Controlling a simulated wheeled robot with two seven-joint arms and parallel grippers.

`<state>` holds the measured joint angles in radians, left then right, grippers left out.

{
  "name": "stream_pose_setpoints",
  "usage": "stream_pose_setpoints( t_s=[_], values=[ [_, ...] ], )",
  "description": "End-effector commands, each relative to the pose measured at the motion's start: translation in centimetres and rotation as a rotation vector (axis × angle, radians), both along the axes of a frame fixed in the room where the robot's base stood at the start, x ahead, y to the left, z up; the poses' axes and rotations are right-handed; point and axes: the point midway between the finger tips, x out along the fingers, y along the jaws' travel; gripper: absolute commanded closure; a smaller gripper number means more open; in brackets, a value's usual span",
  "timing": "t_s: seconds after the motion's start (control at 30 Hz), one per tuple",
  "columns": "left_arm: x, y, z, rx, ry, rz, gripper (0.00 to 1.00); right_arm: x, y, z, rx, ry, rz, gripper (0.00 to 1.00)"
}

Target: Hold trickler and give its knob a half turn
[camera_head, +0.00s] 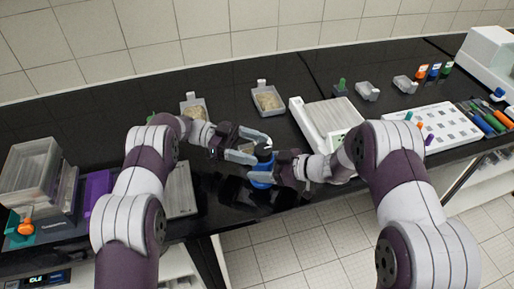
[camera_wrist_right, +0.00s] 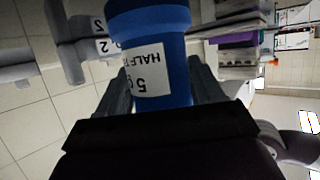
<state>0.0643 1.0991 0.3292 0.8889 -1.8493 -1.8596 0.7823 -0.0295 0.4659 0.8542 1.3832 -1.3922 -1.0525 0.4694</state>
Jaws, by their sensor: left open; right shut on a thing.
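The trickler (camera_head: 262,179) is a blue upright body with a dark knob (camera_head: 264,150) on top, near the front edge of the black bench. In the right wrist view its blue body (camera_wrist_right: 178,60) fills the middle, with a white label reading "5 g HALF T…" upside down. My right gripper (camera_wrist_right: 158,98) is shut on this body, one dark finger on each side. My left gripper (camera_head: 256,147) is open at the knob, its pale fingers on either side of it. I cannot tell whether they touch it. The trickler's base is partly hidden by my right gripper.
A balance (camera_head: 328,118) stands right of the trickler. Trays with grainy material (camera_head: 268,100) lie behind. A white rack (camera_head: 440,130) and coloured pens (camera_head: 489,122) are at the right. Clear stacked boxes (camera_head: 30,170) and a purple block (camera_head: 97,188) are at the left.

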Motion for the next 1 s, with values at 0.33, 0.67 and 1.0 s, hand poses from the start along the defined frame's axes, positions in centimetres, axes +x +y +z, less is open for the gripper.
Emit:
stream_pose_setpoints(
  t_s=[0.33,0.67,1.0],
  values=[
    [2.0,5.6,-0.1,0.001,0.0,0.003,0.24,0.0,0.0,0.1,0.001,-0.001,-0.001,0.85],
    [2.0,5.7,0.0,0.001,0.001,0.002,0.24,0.0,0.0,0.0,0.001,-0.001,-0.001,0.85],
    [2.0,5.7,0.0,0.0,0.001,0.002,0.24,0.0,0.0,0.0,0.001,-0.001,-0.001,0.04]
  ],
)
